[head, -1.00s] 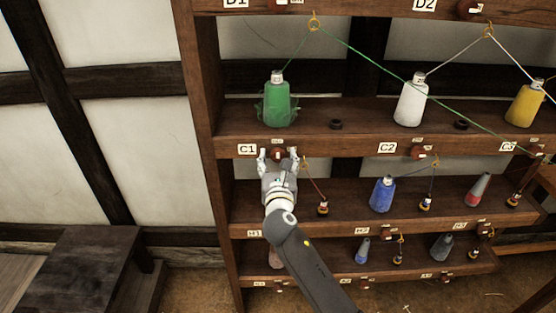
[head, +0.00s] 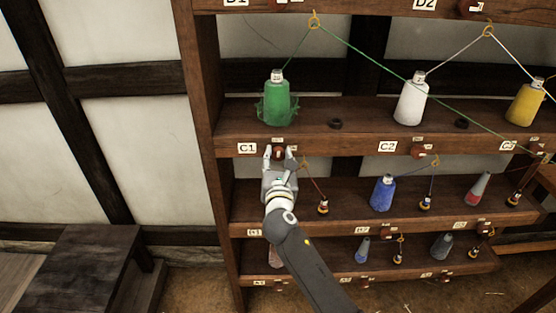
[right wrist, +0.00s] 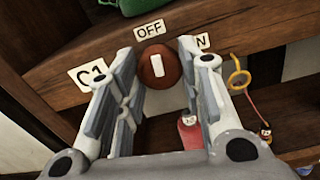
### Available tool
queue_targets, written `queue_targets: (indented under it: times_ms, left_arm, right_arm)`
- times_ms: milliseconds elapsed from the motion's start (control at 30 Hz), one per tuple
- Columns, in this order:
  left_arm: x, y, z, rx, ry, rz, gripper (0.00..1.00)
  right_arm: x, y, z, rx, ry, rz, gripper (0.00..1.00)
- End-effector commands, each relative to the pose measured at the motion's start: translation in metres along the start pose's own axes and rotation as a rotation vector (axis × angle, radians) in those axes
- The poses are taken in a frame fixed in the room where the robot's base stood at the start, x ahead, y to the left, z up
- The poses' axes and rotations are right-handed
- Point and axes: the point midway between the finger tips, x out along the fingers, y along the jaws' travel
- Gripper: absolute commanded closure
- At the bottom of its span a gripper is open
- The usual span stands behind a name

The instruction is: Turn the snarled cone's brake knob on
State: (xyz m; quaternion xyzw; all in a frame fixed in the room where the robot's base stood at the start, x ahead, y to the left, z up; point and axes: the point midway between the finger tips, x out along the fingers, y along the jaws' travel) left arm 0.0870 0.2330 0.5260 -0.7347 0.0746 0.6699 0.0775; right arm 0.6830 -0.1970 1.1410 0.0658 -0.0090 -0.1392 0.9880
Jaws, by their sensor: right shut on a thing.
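The green cone (head: 277,102) stands on the C1 place of the shelf, with loose thread bunched around its base, so it looks snarled. Its red-brown brake knob (right wrist: 158,68) is on the shelf's front edge, right of the C1 label (right wrist: 88,76). The knob's white mark is nearly upright, toward the OFF label (right wrist: 150,29); the ON label (right wrist: 202,41) is partly hidden by a finger. My right gripper (head: 279,154) is shut on the knob, a finger on each side. My left gripper is not in view.
A green thread runs from the cone up through a yellow ring (head: 314,20) and off to the right. A white cone (head: 411,102) and the C2 knob (head: 418,152) are to the right. Smaller cones, including a blue one (head: 382,193), stand on the shelf below. A dark bench (head: 85,255) is lower left.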

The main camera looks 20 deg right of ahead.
Motion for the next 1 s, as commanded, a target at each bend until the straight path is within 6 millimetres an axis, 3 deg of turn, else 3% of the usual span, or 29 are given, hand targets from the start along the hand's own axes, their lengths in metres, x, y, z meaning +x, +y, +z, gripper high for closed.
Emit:
queue_targets:
  times_ms: [1000]
  left_arm:
    - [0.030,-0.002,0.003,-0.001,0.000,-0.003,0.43]
  right_arm:
    - [0.000,0.000,-0.001,0.949,-0.001,0.001,0.89]
